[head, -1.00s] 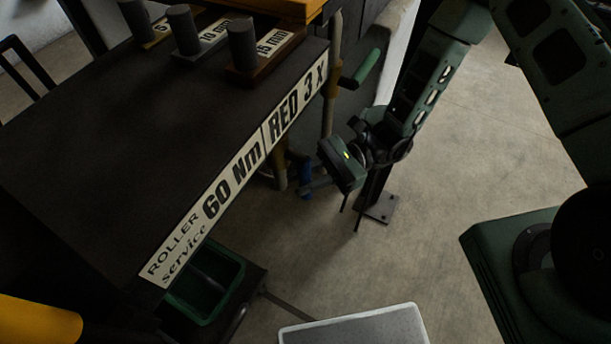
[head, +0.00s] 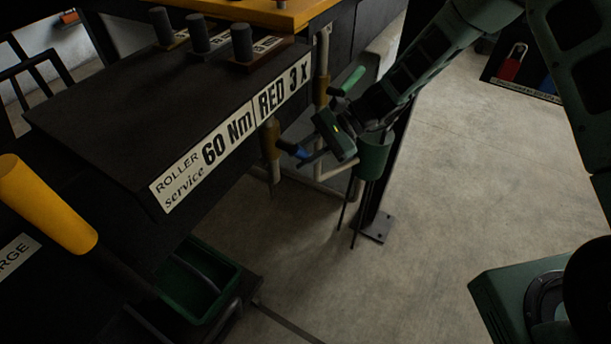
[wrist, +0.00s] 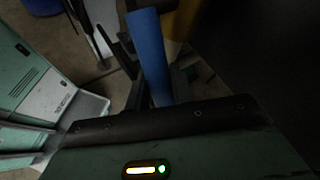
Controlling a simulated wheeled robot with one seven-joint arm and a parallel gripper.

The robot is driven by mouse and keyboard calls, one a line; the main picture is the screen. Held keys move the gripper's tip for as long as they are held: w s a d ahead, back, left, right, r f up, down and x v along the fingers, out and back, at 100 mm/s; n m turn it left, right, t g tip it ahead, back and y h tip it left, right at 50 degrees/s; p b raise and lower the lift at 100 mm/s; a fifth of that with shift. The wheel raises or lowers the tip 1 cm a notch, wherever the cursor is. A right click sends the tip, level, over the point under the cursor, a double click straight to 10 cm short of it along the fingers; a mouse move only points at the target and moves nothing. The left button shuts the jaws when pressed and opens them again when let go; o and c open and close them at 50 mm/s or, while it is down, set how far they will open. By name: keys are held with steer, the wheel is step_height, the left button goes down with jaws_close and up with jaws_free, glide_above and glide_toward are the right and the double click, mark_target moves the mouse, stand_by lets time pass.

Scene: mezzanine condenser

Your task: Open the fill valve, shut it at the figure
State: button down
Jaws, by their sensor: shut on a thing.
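A blue lever handle (head: 292,150) sticks out from a brass-coloured valve body (head: 271,139) on a pipe below the bench edge. My gripper (head: 303,157) is at the outer end of this handle. In the wrist view the blue handle (wrist: 150,50) runs down between the dark fingers of my gripper (wrist: 154,88), which are shut on it. The fingertips are dark and partly hidden by the handle and the gripper body. No gauge or readable figure for the fill shows in these views.
A green lever handle (head: 348,80) sits just above my wrist. A yellow roller-like bar (head: 48,203) is at left, a green tray (head: 195,290) below. Clear floor (head: 450,170) lies right.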

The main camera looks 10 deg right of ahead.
steer(key=r+t+h, duration=0.1)
steer(key=w+d+r+n+t+h+b, duration=0.1)
steer(key=h, duration=0.1)
steer(key=shift+w+r+n, duration=0.1)
steer(key=shift+w+n, duration=0.15)
steer(key=shift+n, duration=0.05)
steer(key=shift+w+d+r+n+t+h+b, duration=0.1)
steer(key=shift+w+r+n+t+h+b, duration=0.1)
steer(key=shift+r+t+h+b, duration=0.25)
steer(key=shift+w+d+r+n+t+h+b, duration=0.1)
steer(key=shift+r+n+t+h+b, duration=0.25)
steer(key=shift+t, duration=0.3)
steer(key=shift+d+r+n+t+h+b, duration=0.1)
steer(key=shift+r+n+t+h+b, duration=0.25)
steer(key=shift+r+t+h+b, duration=0.65)
steer(key=shift+r, duration=0.1)
steer(key=c, duration=1.3)
jaws_free()
steer(key=shift+o, duration=0.2)
steer(key=v, duration=1.7)
steer(key=shift+s+d, duration=0.15)
